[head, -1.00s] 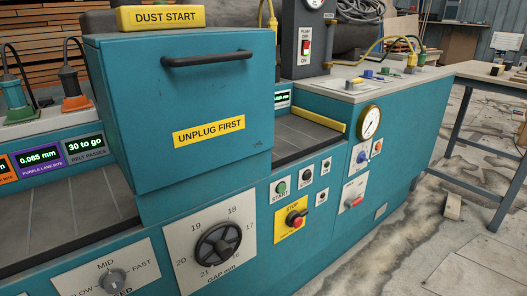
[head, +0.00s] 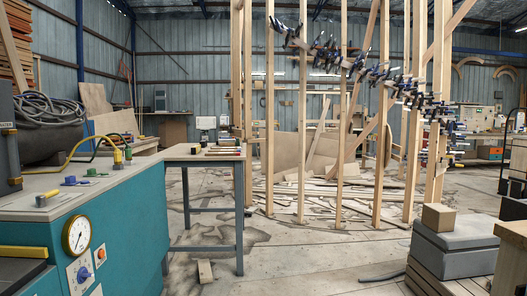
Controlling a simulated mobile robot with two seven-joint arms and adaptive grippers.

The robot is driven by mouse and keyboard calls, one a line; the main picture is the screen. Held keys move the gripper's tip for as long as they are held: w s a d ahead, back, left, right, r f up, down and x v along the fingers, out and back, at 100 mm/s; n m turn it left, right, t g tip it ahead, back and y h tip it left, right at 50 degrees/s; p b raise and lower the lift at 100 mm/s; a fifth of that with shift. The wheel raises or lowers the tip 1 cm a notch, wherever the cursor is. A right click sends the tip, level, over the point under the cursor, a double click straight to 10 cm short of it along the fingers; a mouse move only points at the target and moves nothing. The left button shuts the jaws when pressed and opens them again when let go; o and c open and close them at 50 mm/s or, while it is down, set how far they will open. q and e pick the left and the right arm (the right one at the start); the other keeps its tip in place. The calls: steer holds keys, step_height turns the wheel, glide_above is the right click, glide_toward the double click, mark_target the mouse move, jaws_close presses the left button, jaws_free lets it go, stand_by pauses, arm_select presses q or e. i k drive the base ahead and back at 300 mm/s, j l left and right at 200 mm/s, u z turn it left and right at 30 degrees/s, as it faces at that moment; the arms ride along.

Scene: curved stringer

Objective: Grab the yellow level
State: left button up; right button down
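No object shows clearly as a yellow level. A long yellow bar (head: 24,252) lies along the edge of the teal machine's dark bed at the lower left, cut off by the picture's edge; I cannot tell whether it is a level or part of the machine. Small items (head: 225,150), some reddish and yellowish, lie on the grey-legged table (head: 190,154) behind the machine, too small to identify. Neither of my grippers is in view.
The teal machine (head: 120,235) fills the lower left, with a gauge (head: 76,235) on its front. Wooden posts (head: 302,120) with many clamps stand in the middle. A cardboard box (head: 438,217) sits on a grey case (head: 455,243) at right.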

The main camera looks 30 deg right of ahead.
mark_target(194, 150)
steer(key=z, duration=0.45)
steer(key=i+l+z, duration=0.15)
steer(key=i, duration=0.75)
steer(key=i+l+z, duration=0.1)
steer(key=i, duration=0.85)
steer(key=l, duration=0.1)
